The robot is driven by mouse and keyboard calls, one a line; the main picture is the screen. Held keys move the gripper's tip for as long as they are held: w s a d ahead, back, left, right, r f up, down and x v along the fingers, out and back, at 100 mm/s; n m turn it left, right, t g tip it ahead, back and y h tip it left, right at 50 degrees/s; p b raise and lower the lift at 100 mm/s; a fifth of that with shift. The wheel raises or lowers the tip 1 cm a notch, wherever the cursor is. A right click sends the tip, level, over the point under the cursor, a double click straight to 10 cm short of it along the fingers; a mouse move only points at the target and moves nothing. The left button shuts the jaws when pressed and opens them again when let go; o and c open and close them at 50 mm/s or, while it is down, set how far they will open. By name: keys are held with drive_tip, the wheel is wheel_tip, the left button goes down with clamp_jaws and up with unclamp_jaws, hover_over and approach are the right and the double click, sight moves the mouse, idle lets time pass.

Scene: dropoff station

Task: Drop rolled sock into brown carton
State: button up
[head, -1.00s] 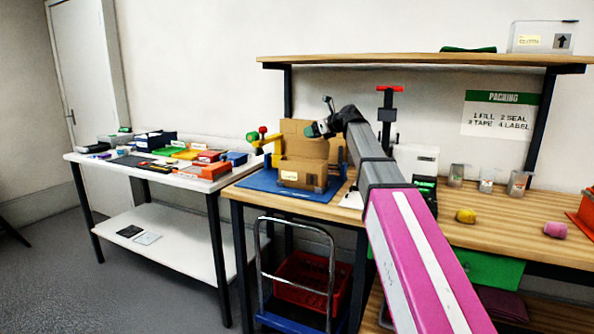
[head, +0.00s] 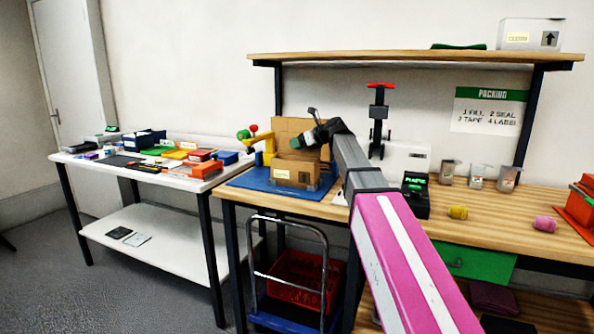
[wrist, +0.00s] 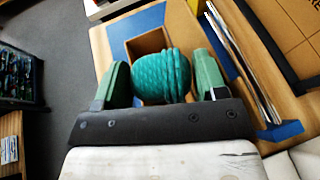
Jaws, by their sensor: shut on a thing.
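The rolled sock (wrist: 160,75) is a teal ribbed bundle in the wrist view, held between the two green fingers of my gripper (wrist: 162,80). The brown carton (head: 296,172) stands open on a blue mat on the wooden bench in the head view. In the wrist view part of the carton (wrist: 147,44) shows just beyond the sock, which hides some of its opening. My gripper (head: 299,142) is at the carton's upper part in the head view. I cannot tell from these views how high the sock is above the carton.
The blue mat (head: 250,180) lies under the carton. A yellow tool with a red knob (head: 254,128) stands left of it. A shelf (head: 400,59) spans above the bench.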

drive_tip(key=o, duration=1)
drive_tip(key=shift+d, duration=0.1)
drive_tip(key=v, duration=1)
drive_tip(key=shift+s+d, duration=0.2)
drive_tip(key=shift+r, duration=0.1)
